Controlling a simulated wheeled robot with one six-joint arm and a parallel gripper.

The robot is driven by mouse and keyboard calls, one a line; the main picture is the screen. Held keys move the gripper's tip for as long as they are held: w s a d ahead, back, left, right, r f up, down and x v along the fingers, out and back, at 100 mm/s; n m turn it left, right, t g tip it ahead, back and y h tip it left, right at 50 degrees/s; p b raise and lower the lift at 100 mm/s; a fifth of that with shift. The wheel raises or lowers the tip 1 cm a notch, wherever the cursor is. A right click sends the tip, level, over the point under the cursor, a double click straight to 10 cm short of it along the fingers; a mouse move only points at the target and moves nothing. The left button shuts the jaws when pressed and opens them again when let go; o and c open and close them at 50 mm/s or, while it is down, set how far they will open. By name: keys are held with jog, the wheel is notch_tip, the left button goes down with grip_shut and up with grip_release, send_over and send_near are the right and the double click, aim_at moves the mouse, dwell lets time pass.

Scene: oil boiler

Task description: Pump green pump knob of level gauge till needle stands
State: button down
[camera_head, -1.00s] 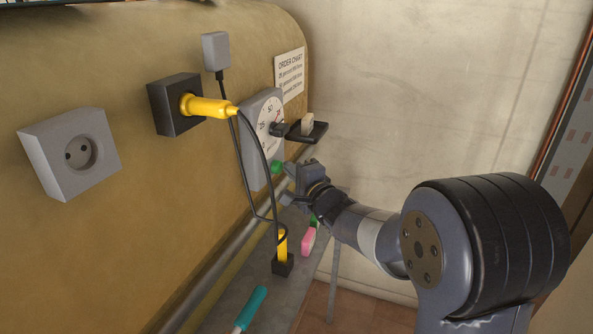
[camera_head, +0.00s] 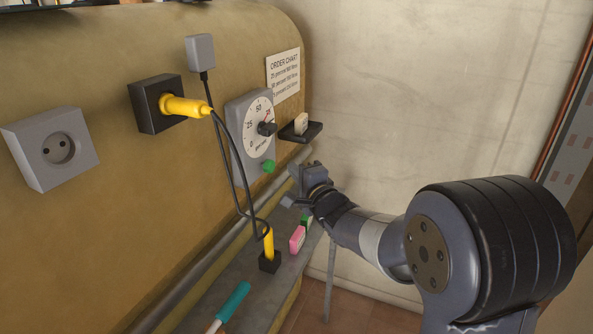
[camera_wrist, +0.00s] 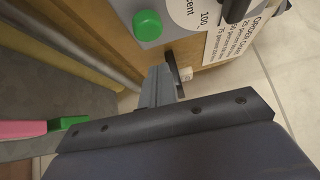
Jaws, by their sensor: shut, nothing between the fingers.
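The level gauge (camera_head: 237,153) is a grey plate with a white round dial on the tan tank, with a black hub in the dial's middle. A red mark, perhaps the needle, shows at the upper right of the dial; its exact reading is too small to tell. The green pump knob (camera_head: 268,166) sits low on the plate, and it also shows in the wrist view (camera_wrist: 148,25). My gripper (camera_head: 297,181) is shut and empty, to the right of the knob and apart from it. In the wrist view my gripper (camera_wrist: 159,86) points toward the tank.
A small dark shelf (camera_head: 313,132) juts out right of the gauge, holding a pale block. A yellow plug (camera_head: 185,106) and hanging black cables are to the left. Below, a ledge (camera_head: 225,305) carries a pink-and-green item (camera_head: 297,240) and a teal-handled tool (camera_head: 233,301).

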jog(key=v, duration=0.9)
jog(key=shift+s+d, duration=0.25)
jog(key=shift+s, duration=0.05)
dwell(0.3)
